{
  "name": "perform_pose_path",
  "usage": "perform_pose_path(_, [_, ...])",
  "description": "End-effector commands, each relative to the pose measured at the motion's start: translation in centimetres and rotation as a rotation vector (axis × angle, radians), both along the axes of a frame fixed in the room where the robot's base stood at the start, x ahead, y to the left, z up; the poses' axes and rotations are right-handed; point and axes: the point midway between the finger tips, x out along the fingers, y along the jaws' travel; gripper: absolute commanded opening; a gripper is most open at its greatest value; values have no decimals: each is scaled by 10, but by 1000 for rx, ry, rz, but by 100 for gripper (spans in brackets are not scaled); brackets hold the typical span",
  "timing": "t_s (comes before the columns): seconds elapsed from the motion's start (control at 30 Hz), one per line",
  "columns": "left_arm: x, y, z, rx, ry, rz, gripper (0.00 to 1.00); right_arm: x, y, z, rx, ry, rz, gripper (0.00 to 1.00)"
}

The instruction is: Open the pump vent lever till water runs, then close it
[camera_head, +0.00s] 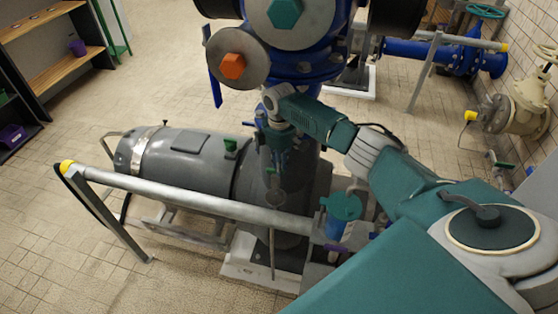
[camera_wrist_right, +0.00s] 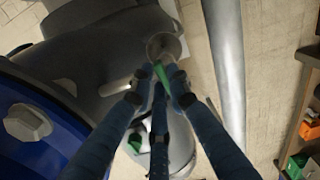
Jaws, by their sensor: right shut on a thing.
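The pump vent lever (camera_wrist_right: 160,74) is a short green handle in front of a round metal fitting (camera_wrist_right: 164,46) on the grey pump casing. My right gripper (camera_wrist_right: 160,98) has its blue fingers closed around the lever, seen in the right wrist view. My left gripper is not in view.
A grey guard rail (camera_head: 190,199) with yellow ends runs in front of the pump. Blue pipework with an orange-nut flange (camera_head: 233,66) stands close behind my right gripper. A teal-topped blue fitting (camera_head: 341,207) stands to the right.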

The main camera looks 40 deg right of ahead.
Motion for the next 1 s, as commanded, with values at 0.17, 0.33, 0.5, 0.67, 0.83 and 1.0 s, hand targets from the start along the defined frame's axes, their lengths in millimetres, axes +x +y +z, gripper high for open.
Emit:
perform_pose_path(0.17, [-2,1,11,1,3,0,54,0,1,4,1,-4,-90,0])
perform_pose_path(0.33, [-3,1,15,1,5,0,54,0,1,3,1,-5,-142,0])
perform_pose_path(0.5, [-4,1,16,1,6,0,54,0,1,2,0,-5,-162,0])
perform_pose_path(0.67, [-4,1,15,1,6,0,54,0,1,2,1,-6,-166,0])
perform_pose_path(0.83, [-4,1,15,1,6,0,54,0,1,2,1,-6,-166,0])
perform_pose_path(1.0, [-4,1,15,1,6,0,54,0,1,2,1,-5,-164,35])
